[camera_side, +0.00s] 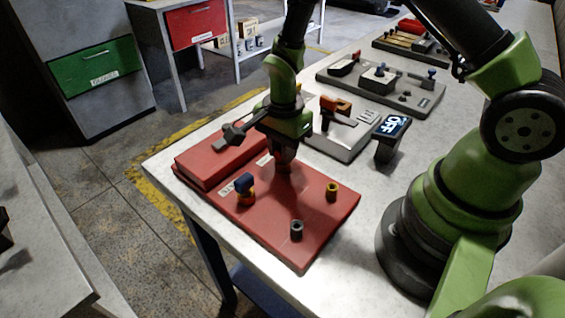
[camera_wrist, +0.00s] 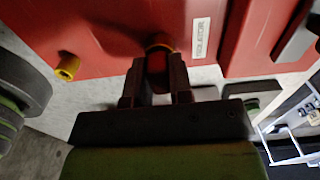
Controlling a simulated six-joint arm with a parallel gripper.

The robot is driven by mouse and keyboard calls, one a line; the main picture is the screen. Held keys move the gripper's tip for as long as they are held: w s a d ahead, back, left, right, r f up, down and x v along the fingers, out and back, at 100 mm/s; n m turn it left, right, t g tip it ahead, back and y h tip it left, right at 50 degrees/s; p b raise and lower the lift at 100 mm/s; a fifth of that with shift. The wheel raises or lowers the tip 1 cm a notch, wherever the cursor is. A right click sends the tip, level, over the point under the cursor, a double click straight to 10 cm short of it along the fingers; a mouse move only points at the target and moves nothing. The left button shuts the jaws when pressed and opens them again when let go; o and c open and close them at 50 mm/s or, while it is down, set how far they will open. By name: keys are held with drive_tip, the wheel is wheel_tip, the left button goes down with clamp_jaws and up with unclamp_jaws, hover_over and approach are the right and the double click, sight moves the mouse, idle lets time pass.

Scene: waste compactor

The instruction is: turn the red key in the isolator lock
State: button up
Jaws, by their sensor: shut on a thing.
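The red key (camera_wrist: 157,63) stands in the yellow-ringed isolator lock (camera_wrist: 160,47) in the wrist view. My gripper (camera_wrist: 157,80) is shut on the key, one finger on each side of it. The white label (camera_wrist: 201,38) beside the lock reads ISOLATOR. In the side view my gripper (camera_side: 284,166) points down at the red panel (camera_side: 265,235) on the bench. There the red key and its lock are hidden by my fingers. How far the key is turned cannot be told.
A display reading OFF (camera_side: 391,126) and grey boards with fixtures (camera_side: 380,88) lie behind.

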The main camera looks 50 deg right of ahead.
drive_tip(key=shift+f, duration=0.1)
idle(0.3)
drive_tip(key=o, duration=0.9)
drive_tip(key=shift+c, duration=0.4)
drive_tip(key=shift+r, duration=3.55)
